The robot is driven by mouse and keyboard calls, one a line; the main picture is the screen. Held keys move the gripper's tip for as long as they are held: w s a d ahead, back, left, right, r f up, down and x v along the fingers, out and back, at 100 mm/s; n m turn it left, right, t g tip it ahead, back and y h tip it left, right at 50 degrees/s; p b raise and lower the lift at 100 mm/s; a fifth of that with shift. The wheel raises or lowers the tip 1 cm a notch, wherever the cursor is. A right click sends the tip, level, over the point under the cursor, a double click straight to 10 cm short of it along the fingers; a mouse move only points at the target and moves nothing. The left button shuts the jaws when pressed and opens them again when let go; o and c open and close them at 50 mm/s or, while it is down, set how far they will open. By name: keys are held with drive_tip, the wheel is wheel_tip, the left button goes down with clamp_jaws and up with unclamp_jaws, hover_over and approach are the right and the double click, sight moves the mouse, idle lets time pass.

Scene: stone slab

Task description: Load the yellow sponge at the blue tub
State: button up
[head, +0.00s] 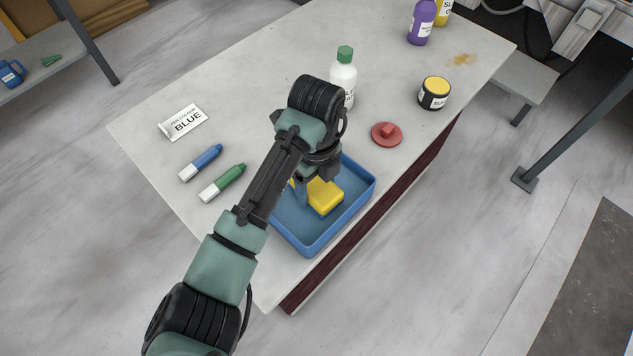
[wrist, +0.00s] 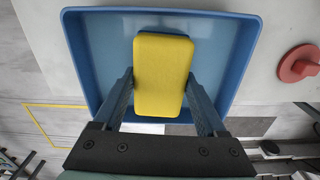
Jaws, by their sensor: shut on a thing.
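The yellow sponge (head: 325,197) is a rounded block and shows within the outline of the blue tub (head: 310,247) in the head view. In the wrist view the sponge (wrist: 163,62) lies lengthwise between my two fingers, with the tub (wrist: 232,62) around it. My gripper (wrist: 161,95) is shut on the sponge, one finger at each long side. In the head view my arm hides part of the tub and most of the gripper. I cannot tell whether the sponge touches the tub floor.
A white bottle with a green cap (head: 343,75) stands behind my wrist. A red lid (head: 387,134) and a yellow-topped jar (head: 434,93) are to the right. The slab's edge runs close beside the tub.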

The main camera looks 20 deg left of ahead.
sight(320, 187)
drive_tip(key=shift+f, duration=0.55)
idle(1.8)
wheel_tip(320, 187, up, 7)
drive_tip(key=p, duration=0.7)
drive_tip(key=shift+r, duration=0.1)
idle(0.7)
drive_tip(key=shift+d+n, duration=0.3)
drive_tip(key=shift+d, duration=0.1)
drive_tip(key=s+d+n+p, duration=0.2)
drive_tip(key=d+n, duration=0.4)
drive_tip(key=n, duration=0.5)
drive_tip(key=s+d+n+p, duration=0.1)
drive_tip(key=s+d+n, duration=0.4)
drive_tip(key=n, duration=0.6)
drive_tip(key=shift+s+d+r+p, duration=0.2)
drive_tip(key=shift+s+d+p, duration=0.15)
drive_tip(key=shift+d, duration=0.9)
